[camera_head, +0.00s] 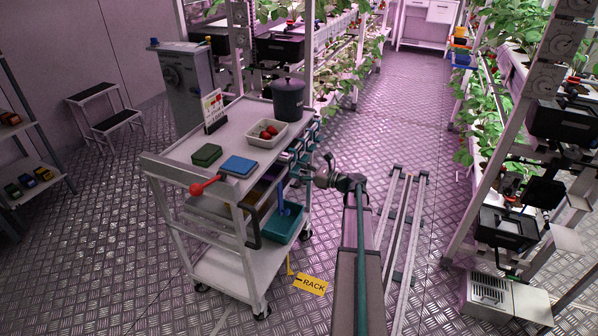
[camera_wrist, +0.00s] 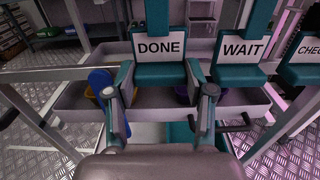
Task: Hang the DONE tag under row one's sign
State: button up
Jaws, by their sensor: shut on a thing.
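The DONE tag (camera_wrist: 160,48) is a teal block with a white label in black letters, in the middle of the wrist view. My gripper (camera_wrist: 160,78) has one finger at each side of its teal body and is shut on it. The WAIT tag (camera_wrist: 241,50) and a partly cut-off CHECK tag (camera_wrist: 308,55) are in line to its right. In the head view my gripper (camera_head: 308,176) is at the right side of the grey cart (camera_head: 222,146), by its row of tags (camera_head: 292,152). I cannot make out row one's sign.
On the cart are a white tub of red fruit (camera_head: 267,133), a dark pot (camera_head: 288,98), a blue box (camera_head: 238,166) and a small sign stand (camera_head: 213,108). A yellow RACK marker (camera_head: 310,285) is on the floor. Plant racks (camera_head: 545,65) stand right; the aisle (camera_head: 415,110) between is clear.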

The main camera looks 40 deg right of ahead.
jog(key=shift+r+p, duration=0.55)
jog(key=shift+r, duration=0.3)
jog(key=shift+s, duration=0.1)
jog(key=p+v, duration=0.1)
jog(key=v, duration=0.5)
jog(key=shift+s+d+p, duration=0.25)
jog(key=shift+s+p, duration=0.05)
dwell(0.6)
dwell(0.4)
